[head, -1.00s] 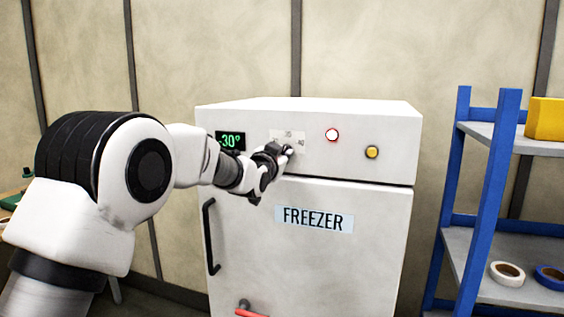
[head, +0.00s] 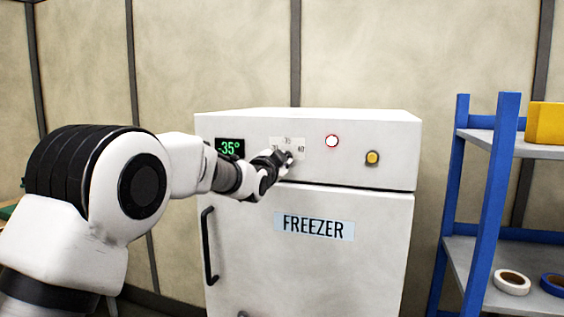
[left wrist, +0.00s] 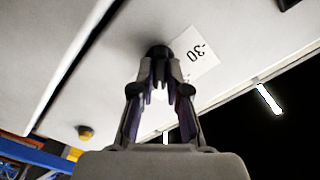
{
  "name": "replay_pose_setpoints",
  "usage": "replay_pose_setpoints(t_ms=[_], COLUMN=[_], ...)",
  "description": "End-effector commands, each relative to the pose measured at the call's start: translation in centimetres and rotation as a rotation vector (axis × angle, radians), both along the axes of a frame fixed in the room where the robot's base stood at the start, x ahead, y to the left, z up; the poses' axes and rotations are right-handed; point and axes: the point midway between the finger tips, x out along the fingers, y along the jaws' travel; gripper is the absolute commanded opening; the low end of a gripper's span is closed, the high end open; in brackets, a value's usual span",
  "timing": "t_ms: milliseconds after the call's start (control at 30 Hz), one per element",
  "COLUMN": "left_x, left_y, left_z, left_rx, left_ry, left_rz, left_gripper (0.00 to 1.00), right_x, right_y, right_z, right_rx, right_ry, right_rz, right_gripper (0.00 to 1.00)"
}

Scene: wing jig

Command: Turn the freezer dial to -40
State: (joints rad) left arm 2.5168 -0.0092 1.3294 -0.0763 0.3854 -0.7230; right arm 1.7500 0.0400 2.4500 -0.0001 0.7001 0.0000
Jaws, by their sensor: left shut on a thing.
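The white freezer (head: 380,240) stands against the wall. Its green display (head: 230,149) reads -35°. The dial's scale plate (head: 287,141) shows above my gripper, with marks that look like 30, 35 and 40. My left gripper (head: 285,160) is at the dial and mostly hides it in the head view. In the left wrist view the left gripper (left wrist: 160,85) is shut on the dark dial (left wrist: 158,52), and the scale label (left wrist: 195,53) beside it reads -30. My right gripper is not in view.
A lit, red-rimmed round lamp (head: 332,141) and a yellow button (head: 372,158) are right of the dial. The freezer door has a black handle (head: 209,245). A blue shelf rack (head: 490,200) with tape rolls stands at the right.

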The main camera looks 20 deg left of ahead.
Motion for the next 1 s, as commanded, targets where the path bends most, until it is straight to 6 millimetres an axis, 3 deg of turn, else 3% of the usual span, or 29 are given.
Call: replay_pose_setpoints(t_ms=[167, 200, 233, 267, 667, 767, 1000], left_x=[0.0, 0.0, 0.0, 0.0, -0.9, -2.7, -8.9], left_y=[0.0, 0.0, 0.0, 0.0, 0.0, 0.1, 0.3], left_z=[-0.4, -0.4, -0.4, -0.4, -0.1, -0.1, -0.1], left_rx=[0.002, 0.002, 0.001, 0.001, 0.000, 0.000, -0.001], left_ry=[0.008, 0.008, 0.008, 0.008, 0.003, 0.004, 0.004], left_rz=[-0.001, 0.000, 0.000, -0.001, 0.000, 0.000, 0.000], left_gripper=[0.00, 0.25, 0.36, 0.40, 0.40, 0.40, 0.40], right_x=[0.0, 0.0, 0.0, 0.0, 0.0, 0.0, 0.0], right_y=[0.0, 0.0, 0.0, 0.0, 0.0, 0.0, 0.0], right_z=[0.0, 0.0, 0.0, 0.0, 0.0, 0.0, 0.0], right_rx=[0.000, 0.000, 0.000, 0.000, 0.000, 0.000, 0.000], right_ry=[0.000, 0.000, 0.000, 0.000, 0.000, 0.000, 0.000], right_rz=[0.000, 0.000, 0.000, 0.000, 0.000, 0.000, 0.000], right_gripper=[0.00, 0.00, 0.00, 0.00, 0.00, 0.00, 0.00])
